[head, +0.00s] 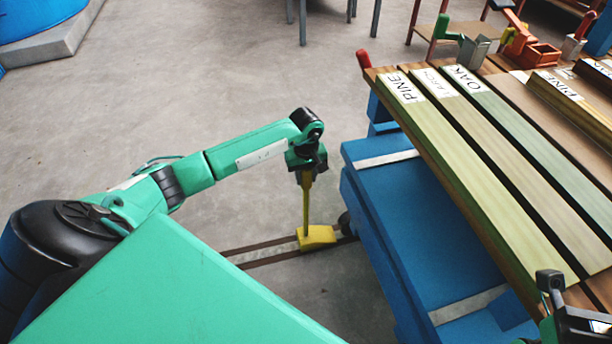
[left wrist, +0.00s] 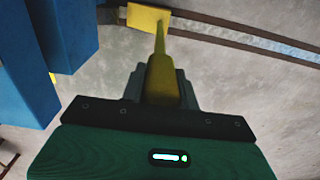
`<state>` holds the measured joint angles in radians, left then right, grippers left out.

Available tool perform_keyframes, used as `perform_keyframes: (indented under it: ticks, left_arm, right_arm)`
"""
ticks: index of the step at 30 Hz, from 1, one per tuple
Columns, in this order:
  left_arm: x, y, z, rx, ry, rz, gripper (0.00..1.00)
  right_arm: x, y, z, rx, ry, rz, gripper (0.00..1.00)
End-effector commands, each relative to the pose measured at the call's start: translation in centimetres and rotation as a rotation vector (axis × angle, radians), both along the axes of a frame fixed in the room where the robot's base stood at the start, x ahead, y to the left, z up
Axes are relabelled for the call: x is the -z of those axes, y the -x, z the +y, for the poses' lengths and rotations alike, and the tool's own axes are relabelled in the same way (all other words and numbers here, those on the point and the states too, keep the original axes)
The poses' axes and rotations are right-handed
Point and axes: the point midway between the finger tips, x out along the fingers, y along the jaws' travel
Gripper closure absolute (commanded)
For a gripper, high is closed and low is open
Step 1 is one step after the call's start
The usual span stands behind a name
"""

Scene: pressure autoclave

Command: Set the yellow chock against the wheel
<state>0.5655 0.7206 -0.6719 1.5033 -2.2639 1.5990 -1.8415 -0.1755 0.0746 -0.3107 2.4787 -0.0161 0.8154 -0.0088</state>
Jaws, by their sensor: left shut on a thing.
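The yellow chock (head: 316,236) is a wedge block with a tall upright yellow handle. It sits at floor level on the rail track, just left of the dark wheel (head: 346,223) under the blue cart. I cannot tell whether chock and wheel touch. My left gripper (head: 306,170) is shut on the top of the handle. In the left wrist view the chock block (left wrist: 148,18) shows beyond the handle, at the top. My right gripper (head: 580,325) is only partly in view at the lower right corner, and its fingers cannot be made out.
The rail track (head: 262,252) runs along the floor to the chock. Open concrete floor lies left and behind. A blue round object on a plinth (head: 50,45) stands far left.

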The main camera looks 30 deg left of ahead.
Motion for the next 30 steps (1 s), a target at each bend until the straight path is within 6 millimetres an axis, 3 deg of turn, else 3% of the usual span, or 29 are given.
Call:
perform_keyframes:
  ticks: [4,5,8,19,24,30]
  left_arm:
    - [0.2,-0.1,0.0,0.0,0.0,-0.003,1.0]
    - [0.3,0.0,0.0,0.0,-0.001,0.001,0.67]
    - [0.3,0.0,0.0,0.0,-0.001,0.001,0.48]
    - [-0.2,0.0,0.0,0.0,0.001,0.001,0.47]
    - [-3.2,0.0,0.1,0.001,-0.002,-0.002,0.47]
    - [-7.6,-0.1,0.1,0.0,-0.002,-0.002,0.47]
  right_arm:
    - [0.5,-0.1,0.0,-0.001,0.001,0.009,1.0]
    - [0.5,-0.1,0.1,-0.001,0.002,0.009,1.0]
    - [0.4,-0.2,0.1,-0.001,0.004,0.009,1.0]
    - [0.1,-0.2,0.1,-0.003,0.012,0.008,1.0]
    - [-0.3,-0.2,0.2,-0.004,0.013,0.016,1.0]
    - [0.6,-0.7,0.3,-0.005,0.021,0.078,1.0]
